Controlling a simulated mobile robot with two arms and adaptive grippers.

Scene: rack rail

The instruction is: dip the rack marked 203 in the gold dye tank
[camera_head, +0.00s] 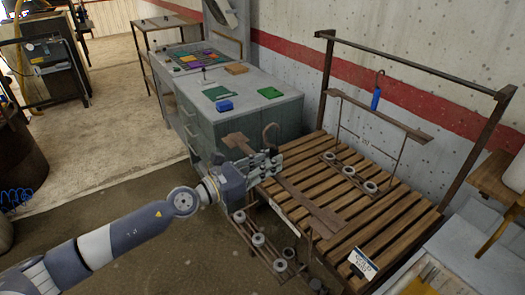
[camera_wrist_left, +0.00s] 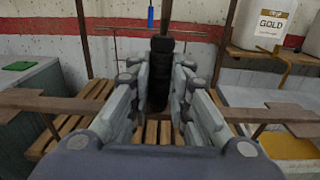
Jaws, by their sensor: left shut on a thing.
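My left gripper (camera_head: 268,163) is shut on the dark grip (camera_wrist_left: 160,75) of a hooked rack, whose wooden crossbar (camera_head: 318,212) slants under the fingers. Its lower bar with several grey rings (camera_head: 258,240) hangs beside the front of the slatted bench. Its number cannot be read. A second rack (camera_head: 385,118) with a blue grip (camera_head: 375,98) is over the bench; its small number is unclear. A tank with yellow liquid (camera_head: 425,282) is at the lower right, also in the wrist view (camera_wrist_left: 285,148). A container marked GOLD (camera_wrist_left: 270,22) is above it. My right gripper is not in view.
A metal rail frame (camera_head: 410,68) stands over the slatted wooden bench (camera_head: 345,205). A grey cabinet (camera_head: 265,110) stands left of the bench. A wooden shelf (camera_head: 495,180) juts out at the right.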

